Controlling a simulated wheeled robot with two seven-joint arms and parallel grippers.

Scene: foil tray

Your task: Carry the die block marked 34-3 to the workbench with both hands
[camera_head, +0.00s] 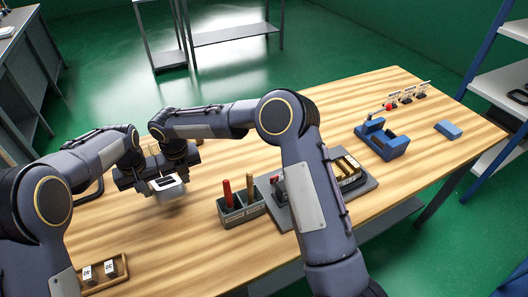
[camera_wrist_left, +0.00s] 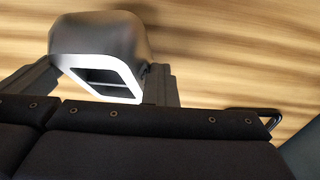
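A dark grey block with a white frame-like face (camera_head: 168,185) is low over the left part of the wooden workbench (camera_head: 160,240), with a blurred shadow below it. I cannot read its marking. In the left wrist view the block (camera_wrist_left: 105,45) sits between the two fingers of my left gripper (camera_wrist_left: 100,85), which appear to touch its sides. In the head view my left gripper (camera_head: 145,182) is at the block's left. My right gripper (camera_head: 178,160) comes down just behind and right of the block; its fingertips are hidden, so its grip is unclear.
A wooden tray (camera_head: 103,287) with small marked pieces lies at the front left. A dark bin (camera_head: 242,216) holds red- and brown-handled tools.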

